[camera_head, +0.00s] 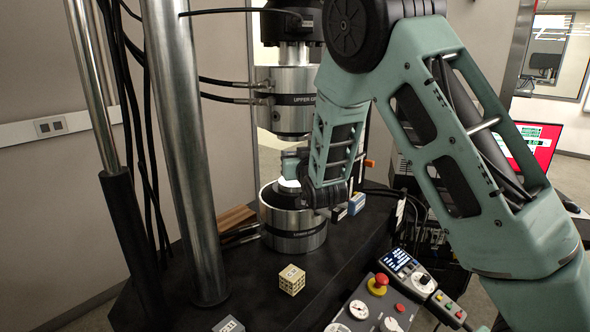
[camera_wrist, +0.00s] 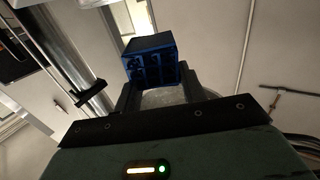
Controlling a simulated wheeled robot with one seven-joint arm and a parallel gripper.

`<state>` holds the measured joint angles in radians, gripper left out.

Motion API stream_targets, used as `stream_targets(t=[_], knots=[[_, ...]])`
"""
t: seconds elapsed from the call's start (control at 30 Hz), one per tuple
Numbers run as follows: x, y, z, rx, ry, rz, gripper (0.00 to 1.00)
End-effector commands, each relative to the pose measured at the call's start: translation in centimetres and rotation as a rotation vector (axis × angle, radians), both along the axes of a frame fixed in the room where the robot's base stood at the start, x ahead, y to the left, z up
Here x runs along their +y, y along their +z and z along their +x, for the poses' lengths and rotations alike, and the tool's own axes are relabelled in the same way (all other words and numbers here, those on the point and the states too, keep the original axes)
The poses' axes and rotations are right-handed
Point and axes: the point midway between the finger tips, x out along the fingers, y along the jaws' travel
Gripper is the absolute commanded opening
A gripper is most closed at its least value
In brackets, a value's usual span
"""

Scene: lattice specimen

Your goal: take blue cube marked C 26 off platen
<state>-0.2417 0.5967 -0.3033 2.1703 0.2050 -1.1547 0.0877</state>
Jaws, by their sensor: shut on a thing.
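The blue cube (camera_wrist: 151,62) shows in the wrist view as a dark blue lattice block with a darker top. My gripper (camera_wrist: 158,80) is shut on it, with one finger at each side. The mark C 26 cannot be read. In the wrist view a pale round surface, apparently the lower platen (camera_wrist: 164,97), lies behind the fingers. In the head view the lower platen (camera_head: 295,222) is a steel cylinder, and my wrist is just above it. My arm hides the fingers and cube there. Whether the cube still touches the platen cannot be told.
The upper platen (camera_head: 292,100) hangs above the lower one. A steel column (camera_head: 185,150) stands at left. A beige lattice cube (camera_head: 292,280) and a grey block (camera_head: 228,324) sit on the black bench. A blue-and-yellow block (camera_head: 357,203) lies right of the platen. A control panel (camera_head: 375,305) stands in front.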

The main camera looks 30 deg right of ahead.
Motion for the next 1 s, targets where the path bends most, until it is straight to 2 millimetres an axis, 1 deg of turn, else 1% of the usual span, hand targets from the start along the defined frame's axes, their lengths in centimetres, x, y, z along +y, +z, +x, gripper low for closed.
stream_targets(t=[0.03,0.07,0.4,0.53,0.6,0.67,1.0], knots=[[0.3,-0.7,-1.4,0.004,0.001,0.002,0.15],[0.5,-0.8,-2.1,0.005,0.001,0.002,0.15],[2.1,-0.7,-10.0,0.003,0.003,0.002,0.15],[2.7,-0.6,-12.9,0.003,0.003,0.002,0.15],[2.6,-0.9,-12.5,-0.003,-0.003,-0.001,0.15],[2.6,-0.9,-12.6,-0.004,-0.008,-0.002,0.15],[2.8,-1.1,-13.6,-0.004,-0.015,-0.003,0.15]])
